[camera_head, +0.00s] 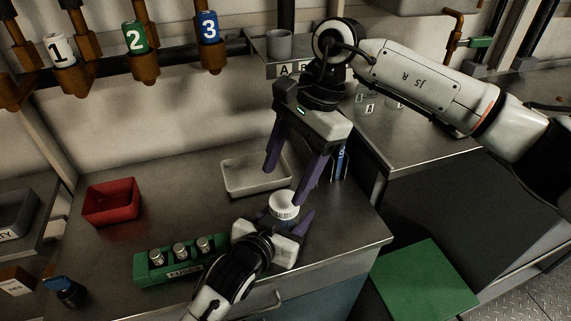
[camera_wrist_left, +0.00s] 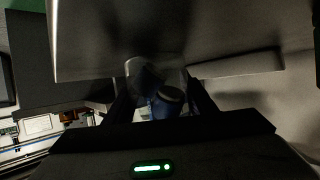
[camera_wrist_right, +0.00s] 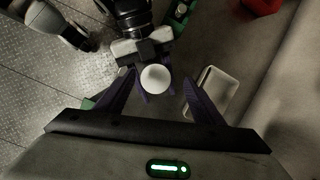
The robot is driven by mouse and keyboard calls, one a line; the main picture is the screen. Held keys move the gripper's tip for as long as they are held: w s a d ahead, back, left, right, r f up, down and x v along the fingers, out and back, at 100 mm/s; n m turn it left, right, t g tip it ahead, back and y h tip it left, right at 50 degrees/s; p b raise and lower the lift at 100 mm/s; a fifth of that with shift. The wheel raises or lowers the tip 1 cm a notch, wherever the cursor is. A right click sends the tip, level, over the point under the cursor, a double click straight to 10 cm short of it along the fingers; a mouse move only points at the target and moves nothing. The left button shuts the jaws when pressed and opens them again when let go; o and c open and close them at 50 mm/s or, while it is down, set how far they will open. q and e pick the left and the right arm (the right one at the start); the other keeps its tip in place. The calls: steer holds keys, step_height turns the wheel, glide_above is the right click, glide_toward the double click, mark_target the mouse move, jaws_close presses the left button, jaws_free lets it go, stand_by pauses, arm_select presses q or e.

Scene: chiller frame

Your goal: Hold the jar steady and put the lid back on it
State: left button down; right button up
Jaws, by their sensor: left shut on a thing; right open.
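The jar (camera_head: 283,217) is a small bluish container standing upright near the front edge of the bench. My left gripper (camera_head: 286,224) is shut on it from the front, hiding its lower part. The white ribbed lid (camera_head: 285,201) is at the jar's top; I cannot tell whether it is seated or threaded. It shows as a pale disc in the right wrist view (camera_wrist_right: 155,78). My right gripper (camera_head: 291,185) is open and empty, pointing down above the lid. In the left wrist view the dark blue jar (camera_wrist_left: 167,103) is between my fingers, in shadow.
A pale tray (camera_head: 228,184) lies behind the jar. A green rack (camera_head: 150,262) with several metal-topped fuses stands to the left, and a red bin (camera_head: 112,203) farther left. A dark blue object (camera_head: 342,163) stands behind my right fingers. The bench between bin and tray is clear.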

mark_target(284, 201)
steer(key=n, duration=0.1)
steer(key=n+h, duration=0.1)
steer(key=n, duration=0.3)
steer(key=shift+a+r, duration=0.25)
steer(key=shift+r, duration=0.15)
steer(key=shift+s+r+n+h, duration=0.15)
steer(key=shift+n+h, duration=0.1)
steer(key=shift+n, duration=0.35)
steer(key=shift+w+r+n+h, duration=0.1)
steer(key=shift+n+h, duration=0.15)
steer(key=shift+n, duration=0.35)
steer(key=n, duration=0.3)
steer(key=shift+r+n+t+h, duration=0.3)
steer(key=shift+t+h, duration=0.1)
steer(key=n, duration=0.3)
steer(key=shift+r+h, duration=0.35)
steer(key=shift+h, duration=0.05)
steer(key=shift+f, duration=0.1)
steer(key=shift+f, duration=3.95)
steer(key=shift+c, duration=0.2)
